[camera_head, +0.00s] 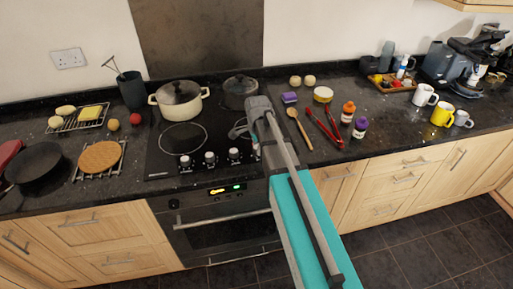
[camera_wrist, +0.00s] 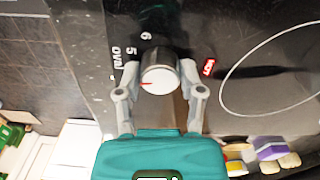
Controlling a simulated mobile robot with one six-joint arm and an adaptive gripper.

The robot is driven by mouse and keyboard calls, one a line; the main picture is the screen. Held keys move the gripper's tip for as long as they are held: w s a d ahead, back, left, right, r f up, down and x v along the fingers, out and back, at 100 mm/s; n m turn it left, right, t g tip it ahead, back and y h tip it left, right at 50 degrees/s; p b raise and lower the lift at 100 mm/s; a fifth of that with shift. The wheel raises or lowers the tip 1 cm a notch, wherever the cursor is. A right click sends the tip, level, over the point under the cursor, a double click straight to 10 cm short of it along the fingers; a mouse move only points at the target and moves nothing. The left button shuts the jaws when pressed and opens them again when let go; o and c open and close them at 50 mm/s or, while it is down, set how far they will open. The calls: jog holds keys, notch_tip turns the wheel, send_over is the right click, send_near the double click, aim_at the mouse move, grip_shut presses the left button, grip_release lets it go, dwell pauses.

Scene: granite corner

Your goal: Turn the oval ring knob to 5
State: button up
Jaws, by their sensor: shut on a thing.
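The oval ring knob (camera_wrist: 158,75) is a round silver and dark knob in the wrist view, standing on the black hob beside the white word OVAL. A small red mark shows on the left of its pale top. My gripper (camera_wrist: 160,82) is shut on the knob, one finger on each side. In the head view my gripper (camera_head: 250,127) is at the hob's front right corner, and the arm hides the gripped knob.
Several other knobs, such as one silver knob (camera_head: 210,159), line the hob front. A cream pot (camera_head: 179,101) and a dark pot (camera_head: 239,91) stand at the back. A wooden spoon (camera_head: 299,127) and red tongs (camera_head: 325,128) lie right of my gripper.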

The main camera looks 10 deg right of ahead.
jog(key=m, duration=0.5)
jog(key=shift+m, duration=0.4)
jog(key=o, duration=1.2)
jog(key=shift+c, duration=0.2)
